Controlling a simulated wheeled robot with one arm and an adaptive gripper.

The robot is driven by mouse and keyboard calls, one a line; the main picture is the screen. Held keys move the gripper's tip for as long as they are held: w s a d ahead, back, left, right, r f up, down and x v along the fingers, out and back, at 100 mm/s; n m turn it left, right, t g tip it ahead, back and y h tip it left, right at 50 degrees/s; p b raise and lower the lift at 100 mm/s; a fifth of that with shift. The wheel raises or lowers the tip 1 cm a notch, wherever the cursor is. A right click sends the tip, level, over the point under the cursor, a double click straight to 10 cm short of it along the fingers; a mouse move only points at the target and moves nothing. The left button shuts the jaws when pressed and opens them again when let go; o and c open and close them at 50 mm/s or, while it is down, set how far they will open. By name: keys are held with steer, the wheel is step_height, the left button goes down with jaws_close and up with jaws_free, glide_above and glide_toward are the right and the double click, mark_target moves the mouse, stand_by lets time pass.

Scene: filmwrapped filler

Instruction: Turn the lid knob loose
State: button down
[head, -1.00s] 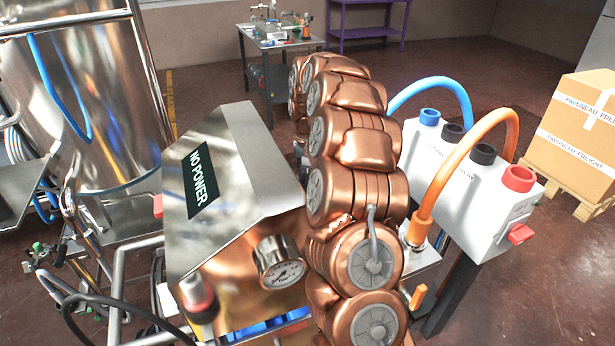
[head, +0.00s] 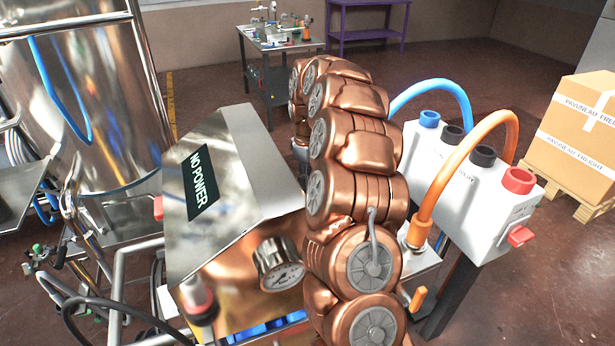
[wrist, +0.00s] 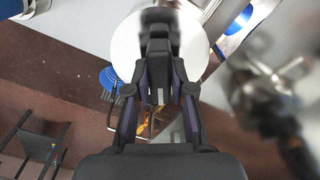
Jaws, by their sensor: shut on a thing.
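My gripper (wrist: 158,60) shows in the wrist view, its dark fingers closed together in front of a white round disc (wrist: 127,50). The disc looks like the lid, seen face on. A blurred dark shape at the fingertips looks like the lid knob, but the fingers cover most of it and its edges cannot be told apart. In the head view my copper arm hides the gripper and the lid.
A white box with cable sockets (head: 470,185) stands right. A cardboard box (head: 575,135) lies beyond. Open floor shows behind.

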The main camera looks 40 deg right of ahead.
steer(key=shift+n, duration=1.2)
steer(key=c, duration=1)
jaws_free()
step_height(320, 180, up, 12)
